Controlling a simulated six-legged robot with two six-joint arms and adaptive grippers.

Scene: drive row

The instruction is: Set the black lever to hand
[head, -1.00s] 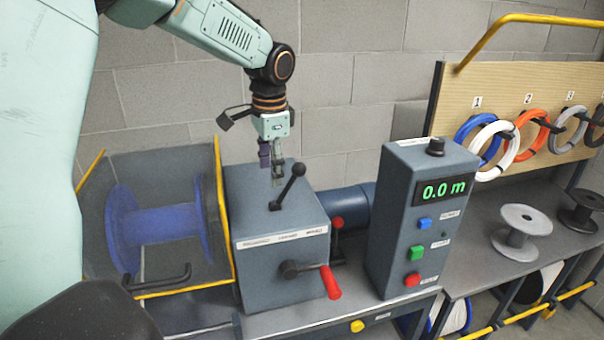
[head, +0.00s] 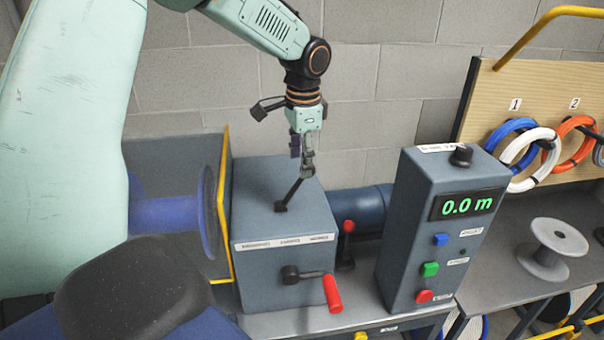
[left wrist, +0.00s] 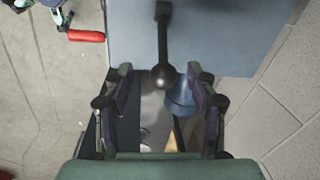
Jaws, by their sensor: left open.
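The black lever (head: 290,194) stands on top of the grey drive box (head: 262,190). It leans to the right in the head view, and its knob end is partly hidden by my left gripper (head: 306,168). In the left wrist view, the lever (left wrist: 162,35) reaches down from the box top, and its round knob sits between the fingertips of my left gripper (left wrist: 160,74). The fingers are open, with a gap on each side of the knob. Labels run along the box's top front edge, too small to read. My right gripper is not in view.
A red-handled crank (head: 332,292) sticks out of the box front. A control box (head: 425,235) reading 0.0 m stands to the right. A blue spool (head: 165,213) behind a yellow-edged guard is on the left. A blue cylinder (head: 365,208) lies behind.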

